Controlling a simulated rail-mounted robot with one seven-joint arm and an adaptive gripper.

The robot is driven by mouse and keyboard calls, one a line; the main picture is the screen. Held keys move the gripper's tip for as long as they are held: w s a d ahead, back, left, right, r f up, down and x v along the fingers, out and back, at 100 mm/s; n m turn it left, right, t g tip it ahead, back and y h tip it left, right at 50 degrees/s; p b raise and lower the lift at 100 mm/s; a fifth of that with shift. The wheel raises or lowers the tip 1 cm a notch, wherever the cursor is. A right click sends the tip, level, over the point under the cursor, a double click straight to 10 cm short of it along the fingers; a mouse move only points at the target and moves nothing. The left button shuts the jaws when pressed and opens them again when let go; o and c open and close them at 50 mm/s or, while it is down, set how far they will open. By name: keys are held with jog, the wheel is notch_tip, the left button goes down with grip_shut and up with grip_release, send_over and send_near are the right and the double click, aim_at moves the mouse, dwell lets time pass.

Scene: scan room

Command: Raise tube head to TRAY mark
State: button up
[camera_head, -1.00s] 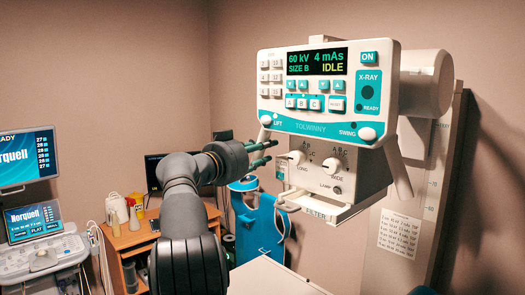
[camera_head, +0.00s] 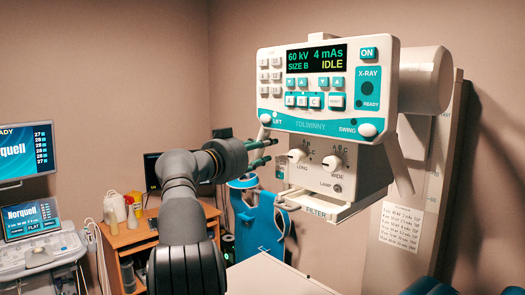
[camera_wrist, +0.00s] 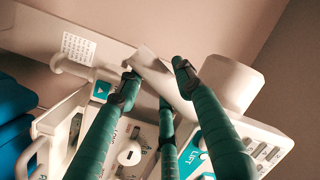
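The tube head is a white box with a teal-edged control panel (camera_head: 330,120); its display reads 60 kV, 4 mAs, SIZE B, IDLE. A small white LIFT knob (camera_head: 266,119) sits at the panel's lower left, and a SWING knob (camera_head: 367,130) at its lower right. My gripper (camera_head: 271,152) is just left of and below the LIFT knob, its green fingers pointing toward the head. I cannot tell whether a finger touches the head.
A pale column (camera_head: 430,180) with faint scale marks and a paper notice (camera_head: 402,227) stands behind the head at right. A blue apron (camera_head: 259,222) hangs below my gripper. A wooden desk (camera_head: 130,238) and an ultrasound console (camera_head: 35,250) stand at left.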

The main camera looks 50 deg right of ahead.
jog(key=o, duration=0.4)
jog(key=a, duration=1.2)
jog(key=shift+s, duration=0.2)
jog(key=shift+d, duration=0.15)
jog(key=d, duration=1.1)
jog(key=shift+w+d, duration=0.15)
jog(key=shift+d, duration=0.1)
jog(key=shift+d+r+p, duration=0.2)
jog(key=shift+r+p, duration=0.3)
jog(key=shift+p, duration=0.1)
jog(key=shift+w+r+p, duration=0.1)
jog(key=shift+r+p, duration=0.05)
jog(key=shift+p, duration=0.15)
jog(key=shift+a+r, duration=0.15)
jog(key=shift+a, duration=0.05)
jog(key=shift+d, duration=0.1)
